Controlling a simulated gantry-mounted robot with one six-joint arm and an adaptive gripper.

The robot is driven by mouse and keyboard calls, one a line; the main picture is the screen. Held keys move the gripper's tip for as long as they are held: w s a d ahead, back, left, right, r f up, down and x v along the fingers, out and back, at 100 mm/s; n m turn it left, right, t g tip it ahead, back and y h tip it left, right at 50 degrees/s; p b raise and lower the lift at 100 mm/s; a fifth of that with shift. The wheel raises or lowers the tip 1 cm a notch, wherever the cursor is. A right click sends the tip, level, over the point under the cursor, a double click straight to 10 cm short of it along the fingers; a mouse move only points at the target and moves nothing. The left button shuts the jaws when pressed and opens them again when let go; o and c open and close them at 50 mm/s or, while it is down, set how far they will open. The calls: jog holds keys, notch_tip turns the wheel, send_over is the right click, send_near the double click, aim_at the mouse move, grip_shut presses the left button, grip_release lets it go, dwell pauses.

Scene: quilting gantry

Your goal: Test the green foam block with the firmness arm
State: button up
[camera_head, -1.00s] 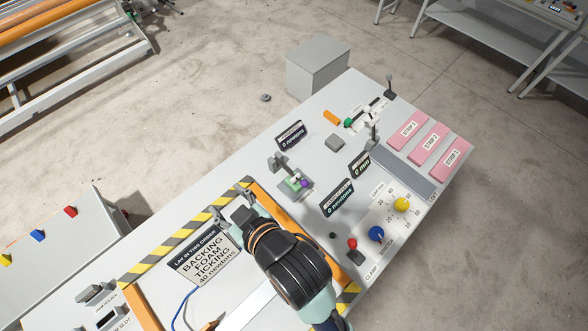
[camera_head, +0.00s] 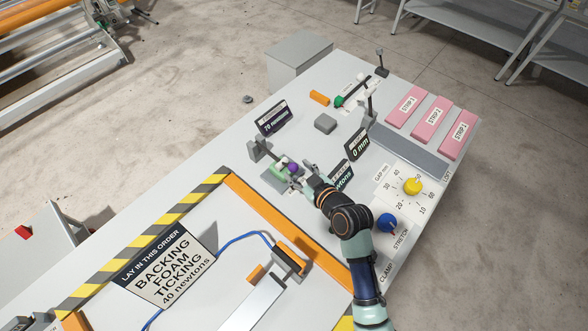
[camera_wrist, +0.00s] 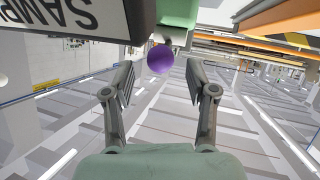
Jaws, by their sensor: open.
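The green foam block (camera_head: 281,166) sits on a small grey stand near the table's middle; a green surface also shows at the top of the wrist view (camera_wrist: 180,12). A purple ball knob (camera_head: 293,168), seemingly the firmness arm's handle, is at the block's near right side. My gripper (camera_head: 302,182) is open just to the lower right of the knob. In the wrist view, the knob (camera_wrist: 160,60) lies ahead between the spread fingertips, and no grip on it shows. The display (camera_head: 272,118) behind the stand appears to read 70 newtons.
Another display (camera_head: 342,176) stands close behind my gripper, and a 0 mm display (camera_head: 359,145) is further right. Yellow (camera_head: 412,186) and blue (camera_head: 387,223) knobs are right of my arm.

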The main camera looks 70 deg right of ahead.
jog(key=shift+x, duration=1.3)
grip_shut()
